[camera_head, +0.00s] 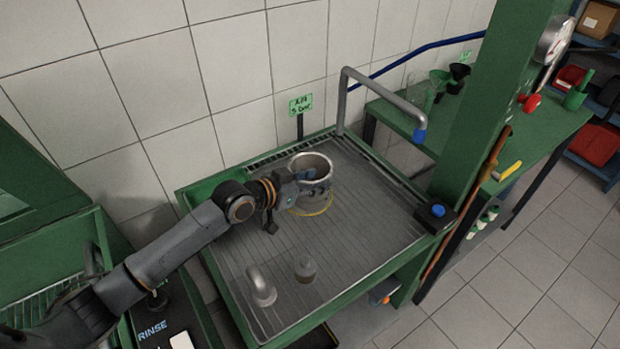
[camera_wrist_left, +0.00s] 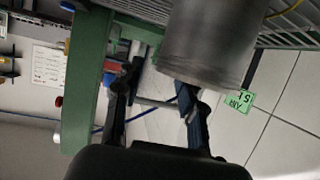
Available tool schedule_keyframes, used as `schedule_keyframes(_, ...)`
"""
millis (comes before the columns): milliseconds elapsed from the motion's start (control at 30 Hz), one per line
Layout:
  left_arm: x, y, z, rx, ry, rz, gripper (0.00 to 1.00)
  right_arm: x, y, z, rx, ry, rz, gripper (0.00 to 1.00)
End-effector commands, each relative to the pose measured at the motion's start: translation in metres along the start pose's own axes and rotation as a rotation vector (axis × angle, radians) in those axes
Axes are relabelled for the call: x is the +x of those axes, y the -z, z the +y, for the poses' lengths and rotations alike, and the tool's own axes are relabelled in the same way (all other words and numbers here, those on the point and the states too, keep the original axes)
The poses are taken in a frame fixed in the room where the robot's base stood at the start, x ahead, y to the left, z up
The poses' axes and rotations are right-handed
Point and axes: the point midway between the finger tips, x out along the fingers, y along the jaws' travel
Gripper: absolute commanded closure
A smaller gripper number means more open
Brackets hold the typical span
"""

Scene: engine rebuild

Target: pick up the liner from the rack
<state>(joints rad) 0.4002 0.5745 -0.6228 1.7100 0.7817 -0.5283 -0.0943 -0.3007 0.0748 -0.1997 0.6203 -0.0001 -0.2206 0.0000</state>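The liner is a grey metal cylinder (camera_head: 318,194) standing upright on the slatted green rack, with its open top showing. In the left wrist view the liner (camera_wrist_left: 208,45) fills the top middle, upside down. My left gripper (camera_head: 292,188) is at the liner's left side, by its rim. In the left wrist view the fingers of my left gripper (camera_wrist_left: 156,97) stand apart; one is outside the liner's wall, the other overlaps its rim. Whether either touches is unclear. My right gripper is not in view.
A thin yellow ring (camera_head: 315,210) lies around the liner's foot. A bent pipe piece (camera_head: 262,287) and a small domed part (camera_head: 306,268) stand at the front of the rack (camera_head: 362,252). A grey pipe (camera_head: 385,88) arches over the back.

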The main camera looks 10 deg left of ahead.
Motion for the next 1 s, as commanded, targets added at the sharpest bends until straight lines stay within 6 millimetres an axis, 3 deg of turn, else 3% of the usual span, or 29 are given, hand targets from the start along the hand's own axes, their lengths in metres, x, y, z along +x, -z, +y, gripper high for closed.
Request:
schedule_keyframes(233,0.03,0.001,0.001,-0.001,0.001,0.002,0.61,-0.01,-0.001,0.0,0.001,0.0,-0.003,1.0)
schedule_keyframes(533,0.034,0.0,0.001,0.001,0.0,0.002,0.61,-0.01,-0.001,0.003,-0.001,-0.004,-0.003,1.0)
schedule_keyframes(733,0.034,0.0,0.001,0.0,0.0,0.002,0.99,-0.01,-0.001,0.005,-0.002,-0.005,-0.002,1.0)
schedule_keyframes(1000,0.034,0.002,0.001,0.002,0.001,0.005,1.0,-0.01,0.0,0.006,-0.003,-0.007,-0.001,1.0)
